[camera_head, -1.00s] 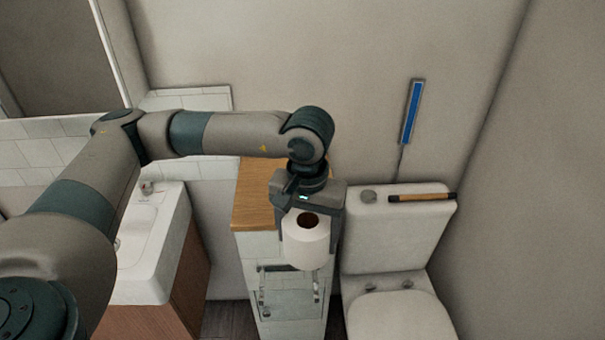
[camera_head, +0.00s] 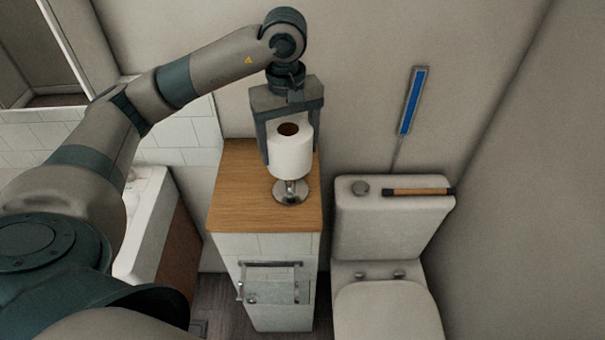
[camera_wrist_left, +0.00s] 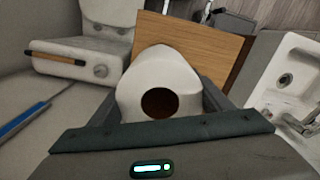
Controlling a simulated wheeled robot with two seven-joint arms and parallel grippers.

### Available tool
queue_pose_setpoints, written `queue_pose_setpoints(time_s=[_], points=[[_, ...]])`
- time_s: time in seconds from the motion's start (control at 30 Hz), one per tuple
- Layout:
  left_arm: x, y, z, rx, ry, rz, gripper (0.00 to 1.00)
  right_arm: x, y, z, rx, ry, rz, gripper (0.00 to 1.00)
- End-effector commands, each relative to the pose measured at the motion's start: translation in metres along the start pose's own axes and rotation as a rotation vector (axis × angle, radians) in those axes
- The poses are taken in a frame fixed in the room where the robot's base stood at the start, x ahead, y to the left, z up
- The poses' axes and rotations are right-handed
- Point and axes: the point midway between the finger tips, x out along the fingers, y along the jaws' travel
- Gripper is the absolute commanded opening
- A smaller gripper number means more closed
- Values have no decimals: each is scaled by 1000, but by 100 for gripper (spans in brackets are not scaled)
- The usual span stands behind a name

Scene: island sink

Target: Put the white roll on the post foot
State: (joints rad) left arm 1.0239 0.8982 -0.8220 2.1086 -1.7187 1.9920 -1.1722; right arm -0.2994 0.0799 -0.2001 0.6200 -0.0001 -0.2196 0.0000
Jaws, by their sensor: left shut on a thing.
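The white roll (camera_head: 290,155) is held upright between the fingers of my left gripper (camera_head: 289,150), which points down over the wooden top of the cabinet. The post foot (camera_head: 291,192) is a round shiny metal base on that top, directly below the roll in the head view. The roll hides any post above the foot, and I cannot tell whether roll and foot touch. In the left wrist view the roll (camera_wrist_left: 160,88) sits between the fingers, its dark core hole facing the camera. My right gripper is not in view.
The wooden top (camera_head: 240,200) is otherwise clear. A toilet (camera_head: 388,230) stands to the right, with a wood-and-black bar (camera_head: 418,192) on its tank. A white sink (camera_head: 145,225) is at left. A blue strip (camera_head: 413,102) is on the back wall.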

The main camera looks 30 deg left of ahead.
Motion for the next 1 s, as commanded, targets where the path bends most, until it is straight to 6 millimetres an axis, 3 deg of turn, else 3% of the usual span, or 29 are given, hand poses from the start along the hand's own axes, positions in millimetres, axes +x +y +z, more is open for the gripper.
queue_pose_setpoints(time_s=[0.57, 1.0], points=[[1, -2, -3, -27, -1, -3, 48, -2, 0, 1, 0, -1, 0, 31], [52, -3, -3, -27, -3, -4, 48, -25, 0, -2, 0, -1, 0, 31]])
